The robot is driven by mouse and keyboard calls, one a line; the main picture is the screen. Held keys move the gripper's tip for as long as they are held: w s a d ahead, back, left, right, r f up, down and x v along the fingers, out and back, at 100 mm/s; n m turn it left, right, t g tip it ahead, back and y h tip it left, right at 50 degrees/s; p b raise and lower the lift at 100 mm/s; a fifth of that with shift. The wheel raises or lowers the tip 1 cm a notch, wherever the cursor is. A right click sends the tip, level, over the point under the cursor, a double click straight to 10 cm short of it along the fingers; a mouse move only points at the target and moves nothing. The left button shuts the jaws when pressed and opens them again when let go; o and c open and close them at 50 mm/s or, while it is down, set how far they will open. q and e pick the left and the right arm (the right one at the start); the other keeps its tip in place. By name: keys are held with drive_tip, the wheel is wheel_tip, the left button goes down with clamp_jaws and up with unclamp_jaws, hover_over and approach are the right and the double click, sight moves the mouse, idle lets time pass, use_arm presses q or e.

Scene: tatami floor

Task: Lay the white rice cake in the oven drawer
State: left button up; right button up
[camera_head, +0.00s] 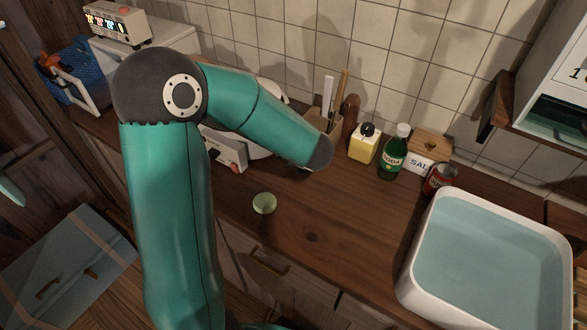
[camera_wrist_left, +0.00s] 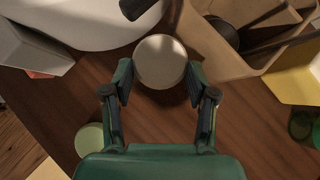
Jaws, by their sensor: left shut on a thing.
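The white rice cake (camera_wrist_left: 160,62) is a pale round disc in the left wrist view. My left gripper (camera_wrist_left: 160,88) has its two fingers on either side of the cake's lower part and is shut on it. Wooden counter shows below; I cannot tell whether the cake is lifted clear of it. In the head view my arm hides the gripper and the cake. I cannot make out an open oven drawer. A white appliance with a red part (camera_head: 228,152) is partly behind my arm. My right gripper is not in view.
A pale green disc (camera_head: 264,203) lies on the counter (camera_head: 330,215). A yellow bottle (camera_head: 363,146), a green soda bottle (camera_head: 394,156), a salt box (camera_head: 430,152) and a can (camera_head: 439,180) stand along the back. A white-rimmed basin (camera_head: 421,232) is at the right. The counter's middle is clear.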

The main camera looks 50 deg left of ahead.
sight(294, 173)
use_arm(q)
drive_tip(key=shift+f+b, duration=0.5)
drive_tip(key=shift+f, duration=2.25)
drive_tip(key=o, duration=1.2)
drive_tip(key=shift+d, duration=0.1)
